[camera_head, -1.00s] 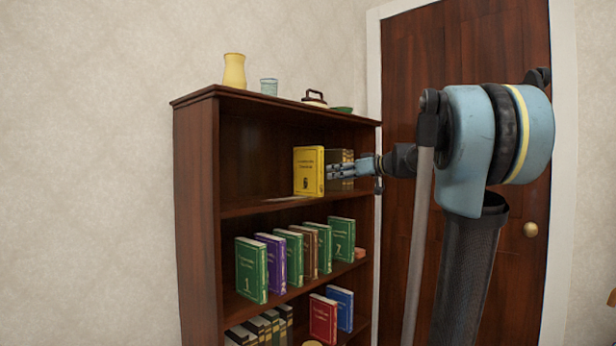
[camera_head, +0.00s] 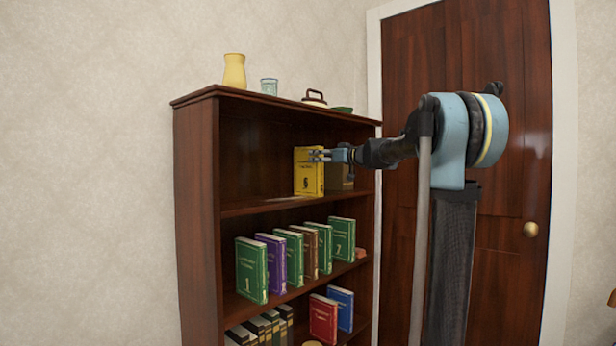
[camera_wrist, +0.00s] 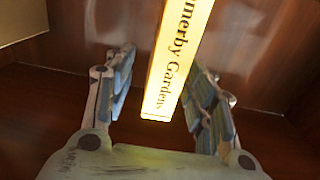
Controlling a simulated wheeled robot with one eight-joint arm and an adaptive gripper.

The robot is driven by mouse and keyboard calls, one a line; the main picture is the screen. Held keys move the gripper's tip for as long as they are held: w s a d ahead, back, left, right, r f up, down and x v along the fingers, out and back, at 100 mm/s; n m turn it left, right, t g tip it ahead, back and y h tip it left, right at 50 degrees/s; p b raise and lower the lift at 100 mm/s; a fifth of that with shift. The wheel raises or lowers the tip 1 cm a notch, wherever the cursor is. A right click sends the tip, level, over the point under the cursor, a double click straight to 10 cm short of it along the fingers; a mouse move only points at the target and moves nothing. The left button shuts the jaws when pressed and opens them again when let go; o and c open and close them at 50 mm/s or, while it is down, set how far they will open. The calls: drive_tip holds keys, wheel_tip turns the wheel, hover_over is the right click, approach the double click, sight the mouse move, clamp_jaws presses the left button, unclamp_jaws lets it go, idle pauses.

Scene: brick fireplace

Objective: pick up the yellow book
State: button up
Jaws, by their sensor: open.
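The yellow book (camera_head: 306,176) stands upright on the upper shelf of the dark wooden bookcase (camera_head: 197,215). My gripper (camera_head: 318,155) is at the upper right part of the book in the head view and covers a little of its cover. In the wrist view the book's spine (camera_wrist: 178,60) with dark lettering lies between the two spread fingers of my gripper (camera_wrist: 158,95). The right finger is close to the spine; a wider gap shows at the left finger. I cannot tell whether either finger touches it.
Brownish books (camera_head: 340,178) stand just right of the yellow book. Green, purple and brown books (camera_head: 293,258) fill the middle shelf. A yellow vase (camera_head: 234,72) and a glass (camera_head: 269,87) stand on top. The upper shelf left of the yellow book looks free.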

sight(308, 157)
drive_tip(key=shift+x, duration=3.2)
drive_tip(key=shift+s, duration=0.15)
clamp_jaws()
